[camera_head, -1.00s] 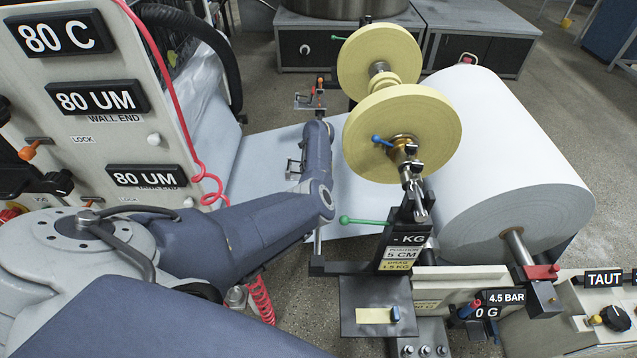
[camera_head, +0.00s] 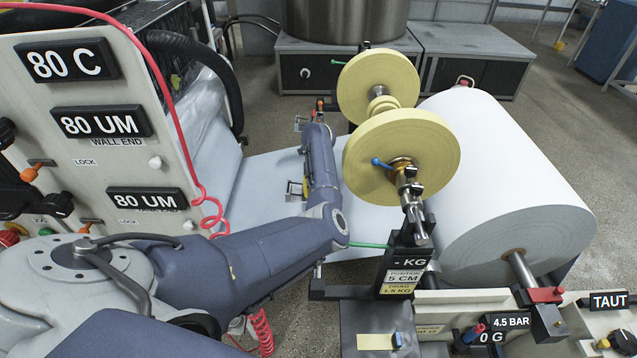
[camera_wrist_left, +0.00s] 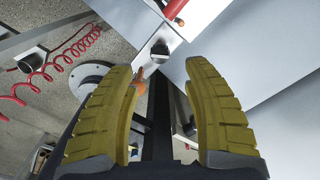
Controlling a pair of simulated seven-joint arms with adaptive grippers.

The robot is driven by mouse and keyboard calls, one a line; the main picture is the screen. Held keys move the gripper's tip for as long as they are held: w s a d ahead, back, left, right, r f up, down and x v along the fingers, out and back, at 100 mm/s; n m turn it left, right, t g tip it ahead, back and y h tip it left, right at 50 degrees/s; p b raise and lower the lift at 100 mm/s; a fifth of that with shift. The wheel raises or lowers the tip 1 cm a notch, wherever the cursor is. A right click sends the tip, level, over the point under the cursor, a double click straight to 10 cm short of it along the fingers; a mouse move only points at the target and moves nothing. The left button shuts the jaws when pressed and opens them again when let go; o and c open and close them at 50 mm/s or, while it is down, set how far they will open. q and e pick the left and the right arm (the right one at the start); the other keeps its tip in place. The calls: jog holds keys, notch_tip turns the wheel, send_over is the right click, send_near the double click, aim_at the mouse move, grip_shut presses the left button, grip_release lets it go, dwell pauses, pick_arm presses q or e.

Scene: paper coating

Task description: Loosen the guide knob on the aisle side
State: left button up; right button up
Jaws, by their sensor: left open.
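My left arm reaches over the pale paper web in the head view, and its forearm hides most of the left gripper. A sliver of yellow finger shows beside the near metal guide bracket (camera_head: 293,191). In the left wrist view the left gripper (camera_wrist_left: 163,75) is open, with two ribbed yellow fingers apart. A small orange knob (camera_wrist_left: 138,82) shows beside the inner edge of the left-hand finger. I cannot tell whether they touch. A dark round-ended part (camera_wrist_left: 160,48) lies beyond the fingertips. My right gripper is not in view.
A coating panel (camera_head: 60,185) with readouts stands at the left. Yellow tape discs (camera_head: 405,150) and a large white paper roll (camera_head: 510,165) stand at the right. A red coiled hose (camera_wrist_left: 50,72) hangs near the gripper. A green-tipped rod (camera_head: 368,245) is close to my elbow.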

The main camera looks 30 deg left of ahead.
pick_arm(q)
jog(key=shift+r, duration=2.25)
jog(key=a+r+m+y, duration=0.2)
jog(key=a+r, duration=0.1)
jog(key=a, duration=0.4)
jog(key=d+r+m+h, duration=0.2)
jog(key=d+m, duration=0.5)
jog(key=m, duration=0.4)
jog(key=shift+m, duration=0.3)
notch_tip(320, 180, down, 17)
jog(key=shift+f, duration=0.1)
jog(key=shift+o, duration=0.2)
grip_shut()
